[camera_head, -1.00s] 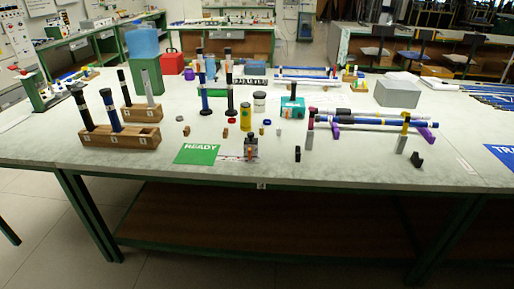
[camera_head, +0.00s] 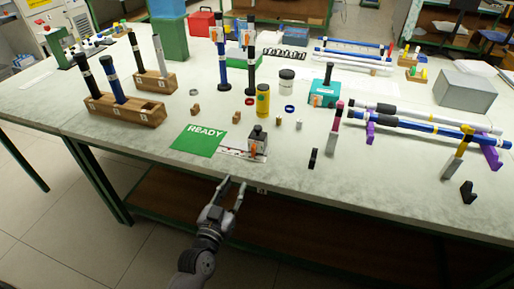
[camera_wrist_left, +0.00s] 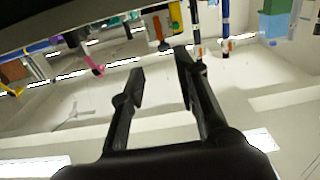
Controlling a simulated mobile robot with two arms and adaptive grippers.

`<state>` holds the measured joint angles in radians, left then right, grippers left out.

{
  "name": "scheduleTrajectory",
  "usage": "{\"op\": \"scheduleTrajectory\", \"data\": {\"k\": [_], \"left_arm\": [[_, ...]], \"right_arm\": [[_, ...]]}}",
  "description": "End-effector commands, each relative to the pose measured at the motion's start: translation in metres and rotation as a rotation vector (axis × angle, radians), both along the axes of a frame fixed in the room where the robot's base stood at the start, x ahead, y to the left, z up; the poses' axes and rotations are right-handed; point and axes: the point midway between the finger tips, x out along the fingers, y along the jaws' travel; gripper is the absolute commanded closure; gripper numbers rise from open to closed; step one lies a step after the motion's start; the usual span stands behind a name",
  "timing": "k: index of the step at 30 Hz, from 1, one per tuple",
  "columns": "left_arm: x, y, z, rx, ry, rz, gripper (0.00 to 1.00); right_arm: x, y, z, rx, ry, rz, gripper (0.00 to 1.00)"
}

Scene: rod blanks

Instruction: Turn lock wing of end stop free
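The end stop looks to be a small grey block with a dark top (camera_head: 258,139) at the table's front edge, beside the green READY card. An orange wing (camera_head: 253,151) shows on its near face. My left gripper (camera_head: 233,182) is open and empty, just in front of the table edge, left of and nearer than the block, not touching it. In the left wrist view its two fingers (camera_wrist_left: 160,68) are spread apart with nothing between them. My right gripper is not in view.
The green READY card (camera_head: 199,139) lies left of the block. A yellow can (camera_head: 263,101) stands behind it, and a small black piece (camera_head: 314,158) stands to its right. Wooden racks (camera_head: 126,107) with rods are at left; rods on purple supports (camera_head: 370,133) are at right.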

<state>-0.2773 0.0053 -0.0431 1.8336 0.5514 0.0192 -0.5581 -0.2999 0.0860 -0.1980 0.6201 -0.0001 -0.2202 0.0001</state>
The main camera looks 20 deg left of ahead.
Motion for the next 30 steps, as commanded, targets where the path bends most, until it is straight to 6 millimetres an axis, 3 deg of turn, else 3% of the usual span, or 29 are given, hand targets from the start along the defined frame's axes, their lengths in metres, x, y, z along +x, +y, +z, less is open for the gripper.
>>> {"op": "scheduleTrajectory", "data": {"k": [6,18,24,30], "left_arm": [[0.045,-0.002,0.002,-0.001,-0.002,0.000,0.71],[0.126,-0.005,0.001,0.000,0.000,-0.002,0.71],[0.151,-0.006,0.000,0.000,0.002,-0.002,0.71],[0.160,-0.006,-0.001,0.001,0.002,-0.001,0.71]], "right_arm": [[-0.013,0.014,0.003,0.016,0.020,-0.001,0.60],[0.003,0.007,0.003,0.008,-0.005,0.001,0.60],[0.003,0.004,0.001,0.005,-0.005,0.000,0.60],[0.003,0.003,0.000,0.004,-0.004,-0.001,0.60]]}}
